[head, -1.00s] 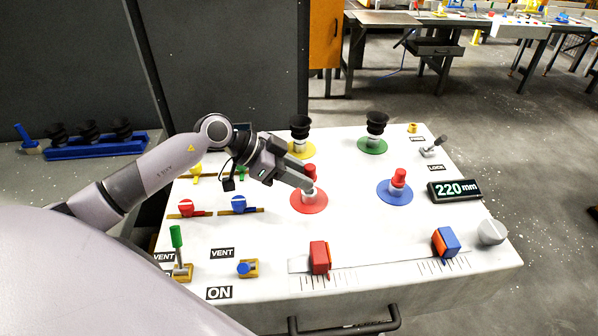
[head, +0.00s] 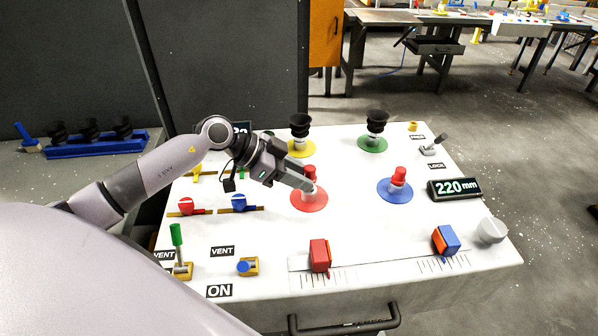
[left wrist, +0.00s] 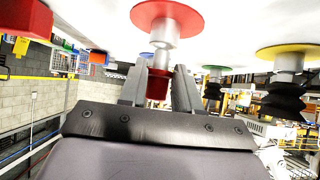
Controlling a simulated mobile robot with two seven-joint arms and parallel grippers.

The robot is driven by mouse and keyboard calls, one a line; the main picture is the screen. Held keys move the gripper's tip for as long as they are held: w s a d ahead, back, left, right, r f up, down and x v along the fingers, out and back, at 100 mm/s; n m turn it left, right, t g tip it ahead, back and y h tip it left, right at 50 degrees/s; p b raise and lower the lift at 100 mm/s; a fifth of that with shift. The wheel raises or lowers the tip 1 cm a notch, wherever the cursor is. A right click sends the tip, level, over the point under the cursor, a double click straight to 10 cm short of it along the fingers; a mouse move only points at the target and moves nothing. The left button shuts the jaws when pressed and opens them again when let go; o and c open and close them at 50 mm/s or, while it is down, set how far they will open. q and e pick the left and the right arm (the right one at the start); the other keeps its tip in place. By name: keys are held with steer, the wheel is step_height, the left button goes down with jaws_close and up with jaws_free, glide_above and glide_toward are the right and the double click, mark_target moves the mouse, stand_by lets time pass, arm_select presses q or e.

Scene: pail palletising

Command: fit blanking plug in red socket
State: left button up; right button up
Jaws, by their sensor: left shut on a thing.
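The red socket is a grey post on a red disc (head: 311,203) in the middle of the white panel. A red blanking plug (head: 310,172) stands at the top of this post. My left gripper (head: 311,187) reaches in from the left and is shut on the plug. In the left wrist view, the red plug (left wrist: 157,88) is between the two fingers (left wrist: 160,75), in line with the grey post under the red disc (left wrist: 167,18). The fingers hide part of the joint, so I cannot tell how deep the plug sits. My right gripper is out of view.
A blue socket (head: 394,197) with a red plug stands to the right. Black bellows cups stand on the yellow socket (head: 300,149) and green socket (head: 371,146) behind. Valves (head: 239,204), a slider scale with a red block (head: 319,254), and a 220 mm display (head: 454,189) surround them.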

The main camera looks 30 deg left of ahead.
arm_select(q)
steer(key=shift+f, duration=0.85)
steer(key=o, duration=1.1)
steer(key=shift+o, duration=0.2)
steer(key=shift+b+v, duration=0.4)
steer(key=shift+v, duration=3.15)
